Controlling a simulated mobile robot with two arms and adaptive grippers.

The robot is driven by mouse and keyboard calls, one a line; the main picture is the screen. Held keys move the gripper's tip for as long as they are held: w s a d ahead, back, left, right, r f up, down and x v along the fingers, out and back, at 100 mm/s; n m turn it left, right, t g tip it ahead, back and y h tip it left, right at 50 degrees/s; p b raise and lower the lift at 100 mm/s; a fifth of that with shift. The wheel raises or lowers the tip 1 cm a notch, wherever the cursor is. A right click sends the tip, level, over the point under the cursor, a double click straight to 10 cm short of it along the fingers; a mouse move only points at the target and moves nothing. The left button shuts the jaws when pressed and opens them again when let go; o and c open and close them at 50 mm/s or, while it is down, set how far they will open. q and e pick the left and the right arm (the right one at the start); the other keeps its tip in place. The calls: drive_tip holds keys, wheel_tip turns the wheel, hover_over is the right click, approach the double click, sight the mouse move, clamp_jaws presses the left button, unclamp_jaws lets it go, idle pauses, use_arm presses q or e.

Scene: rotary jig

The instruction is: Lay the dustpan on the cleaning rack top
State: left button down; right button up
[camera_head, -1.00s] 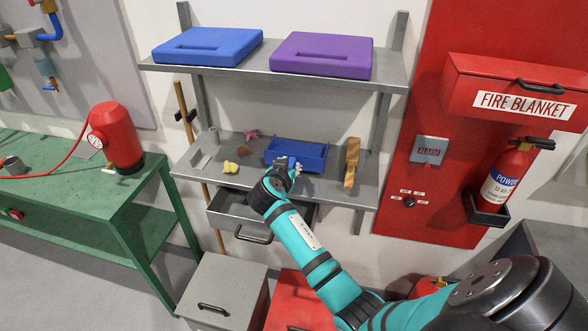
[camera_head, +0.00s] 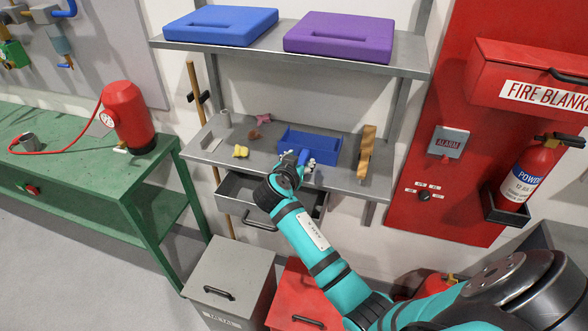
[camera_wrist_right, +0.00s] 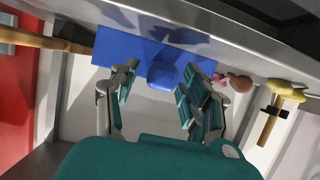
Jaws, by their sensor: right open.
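The blue dustpan (camera_head: 325,146) lies on the lower grey shelf of the rack (camera_head: 345,190), its handle pointing toward the front edge. My right gripper (camera_head: 298,164) is open at the dustpan's handle. In the right wrist view, the dustpan (camera_wrist_right: 140,45) lies beyond the open fingers (camera_wrist_right: 162,82), and its rounded handle end shows between them. I cannot tell whether a finger touches it. The rack's upper shelf (camera_head: 265,52) is above. My left gripper is not in view.
Blue (camera_head: 222,25) and purple (camera_head: 338,36) cases fill much of the upper shelf. A wooden-backed brush (camera_head: 366,155) stands right of the dustpan. A yellow item (camera_head: 240,151) lies left. An open drawer (camera_head: 235,192) hangs under the lower shelf. A wooden pole (camera_head: 205,125) leans at the left.

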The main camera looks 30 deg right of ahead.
drive_tip(key=b+v, duration=0.3)
drive_tip(key=v, duration=0.8)
idle(0.7)
